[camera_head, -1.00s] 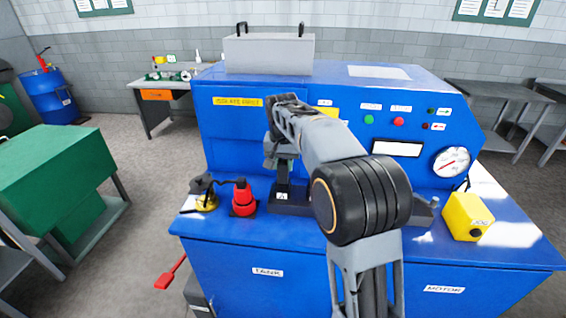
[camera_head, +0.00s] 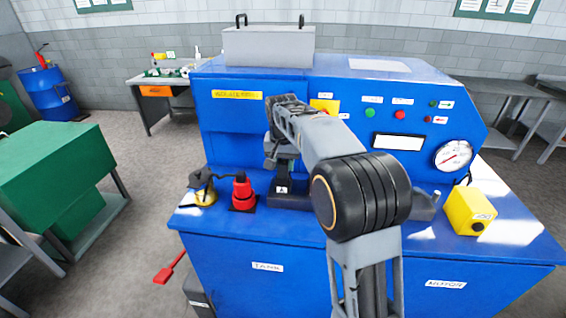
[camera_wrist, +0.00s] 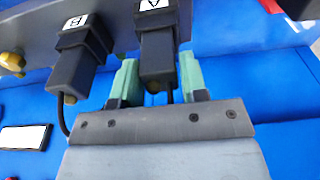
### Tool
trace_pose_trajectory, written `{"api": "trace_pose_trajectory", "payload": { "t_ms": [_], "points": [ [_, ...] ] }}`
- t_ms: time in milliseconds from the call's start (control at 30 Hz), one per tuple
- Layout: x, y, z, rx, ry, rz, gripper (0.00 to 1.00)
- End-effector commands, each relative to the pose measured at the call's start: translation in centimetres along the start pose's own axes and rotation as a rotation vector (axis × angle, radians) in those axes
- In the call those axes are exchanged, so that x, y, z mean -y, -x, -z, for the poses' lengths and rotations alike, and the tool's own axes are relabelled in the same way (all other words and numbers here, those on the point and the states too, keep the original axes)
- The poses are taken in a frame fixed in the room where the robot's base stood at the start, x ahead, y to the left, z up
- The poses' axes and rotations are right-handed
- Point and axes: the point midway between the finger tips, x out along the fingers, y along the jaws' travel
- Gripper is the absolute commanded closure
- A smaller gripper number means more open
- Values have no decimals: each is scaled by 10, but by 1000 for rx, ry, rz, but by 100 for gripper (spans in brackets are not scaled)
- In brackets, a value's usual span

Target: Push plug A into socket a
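In the wrist view, plug A (camera_wrist: 157,55) is a dark block with a white A label and a thin cable. My gripper (camera_wrist: 159,77) has its green fingers on either side of it, apparently closed against its sides. Plug B (camera_wrist: 80,60), a similar dark block, is to its left. Both lie over a dark grey housing (camera_wrist: 208,18). Socket a is not clearly visible, and I cannot tell how deep plug A sits. In the head view, my arm hides most of the plug area; a dark block with an A label (camera_head: 282,190) shows below my gripper (camera_head: 280,163).
The blue machine (camera_head: 235,115) fills the middle. On its ledge are a red plug-like item (camera_head: 242,192), a yellow and black item (camera_head: 204,190) and a yellow box (camera_head: 468,212). A gauge (camera_head: 454,156) is on the right panel. A green cabinet (camera_head: 60,175) stands left of open floor.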

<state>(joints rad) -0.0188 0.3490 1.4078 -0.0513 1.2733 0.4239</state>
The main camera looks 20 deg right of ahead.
Motion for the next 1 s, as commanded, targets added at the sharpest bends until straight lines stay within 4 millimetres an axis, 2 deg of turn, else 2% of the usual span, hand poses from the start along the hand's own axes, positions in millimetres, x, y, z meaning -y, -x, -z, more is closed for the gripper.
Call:
{"api": "trace_pose_trajectory", "payload": {
  "t_ms": [33,233,567,667,1000],
  "points": [
    [0,0,0,0,0,0,55],
    [0,0,0,0,0,0,37],
    [0,6,0,-2,0,1,37],
    [0,19,1,-4,0,2,37],
    [0,89,0,-3,0,2,37]
  ]
}}
